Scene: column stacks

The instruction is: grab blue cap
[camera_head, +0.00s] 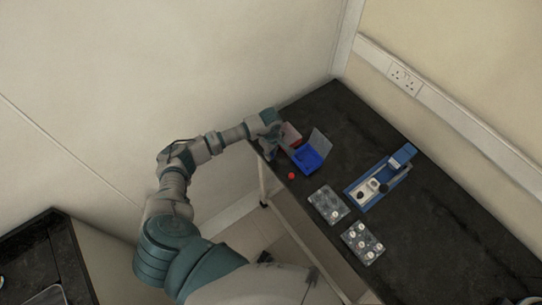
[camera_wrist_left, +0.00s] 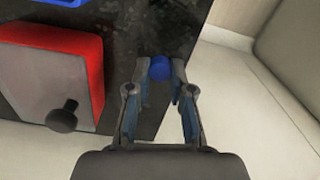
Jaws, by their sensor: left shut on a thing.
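The blue cap (camera_wrist_left: 160,68) shows in the left wrist view as a small round blue piece between the fingertips of my left gripper (camera_wrist_left: 159,72). Both fingers touch its sides and the gripper is shut on it, near the dark table's edge. In the head view my left gripper (camera_head: 274,151) is at the table's left edge, beside the red and blue boxes; the cap is too small to make out there. My right gripper is not in view.
A red box (camera_wrist_left: 88,62) with a black knob lies left of the gripper. An open blue box (camera_head: 307,158), a red cap (camera_head: 292,176), two clear trays (camera_head: 328,204) (camera_head: 362,243) and a blue-white device (camera_head: 381,180) are on the black table (camera_head: 440,220). The table's right side is mostly clear.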

